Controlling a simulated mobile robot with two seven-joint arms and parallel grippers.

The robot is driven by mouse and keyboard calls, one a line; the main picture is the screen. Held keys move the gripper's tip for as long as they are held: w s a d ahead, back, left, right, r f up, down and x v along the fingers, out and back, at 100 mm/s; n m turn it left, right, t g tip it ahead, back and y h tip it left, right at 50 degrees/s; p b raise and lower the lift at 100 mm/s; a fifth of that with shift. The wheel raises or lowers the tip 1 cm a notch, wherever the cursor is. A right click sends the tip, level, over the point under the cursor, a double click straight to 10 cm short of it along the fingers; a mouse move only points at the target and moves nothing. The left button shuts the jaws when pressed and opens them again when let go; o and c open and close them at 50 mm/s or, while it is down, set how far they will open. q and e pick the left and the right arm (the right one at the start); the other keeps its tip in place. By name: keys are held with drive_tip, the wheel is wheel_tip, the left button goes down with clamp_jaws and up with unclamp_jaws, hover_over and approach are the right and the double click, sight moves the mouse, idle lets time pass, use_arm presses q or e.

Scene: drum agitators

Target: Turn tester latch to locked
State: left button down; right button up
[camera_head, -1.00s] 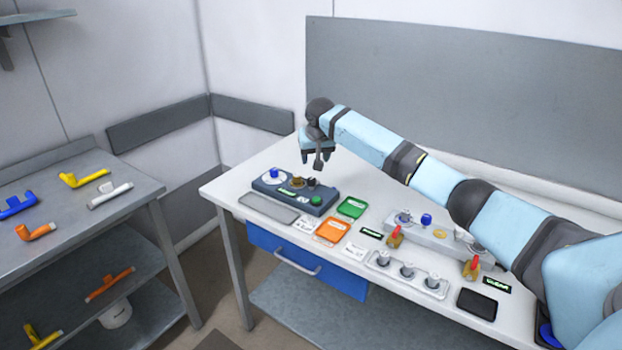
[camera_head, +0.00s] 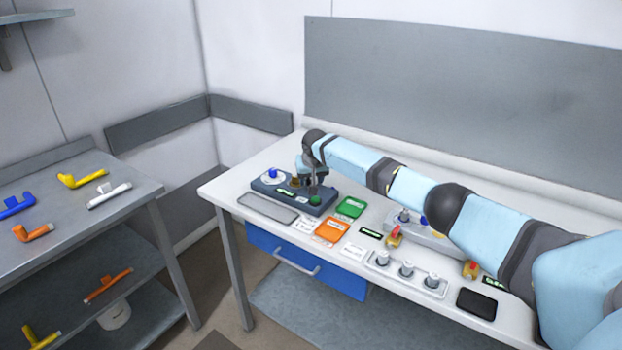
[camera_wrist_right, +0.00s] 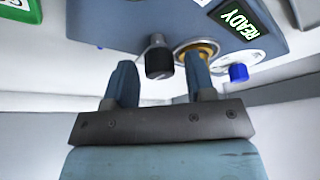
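The tester (camera_head: 272,190) is a dark blue-grey box on the white bench; it also shows in the right wrist view (camera_wrist_right: 110,22). My right gripper (camera_head: 309,184) is low over the tester. In the right wrist view this gripper (camera_wrist_right: 161,82) is open, with the black knob between the finger lines, apart from both fingers. My left gripper is out of view.
The tester also bears a blue knob (camera_wrist_right: 238,73) on a white dial, a display reading READY (camera_wrist_right: 238,22) and a green button (camera_head: 316,201). A grey tray (camera_head: 267,209), green bin (camera_head: 350,208) and orange bin (camera_head: 332,230) lie close by. A fixture (camera_head: 407,286) holds several pegs.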

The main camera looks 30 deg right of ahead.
drive_tip(key=c, duration=0.7)
drive_tip(key=shift+c, duration=0.2)
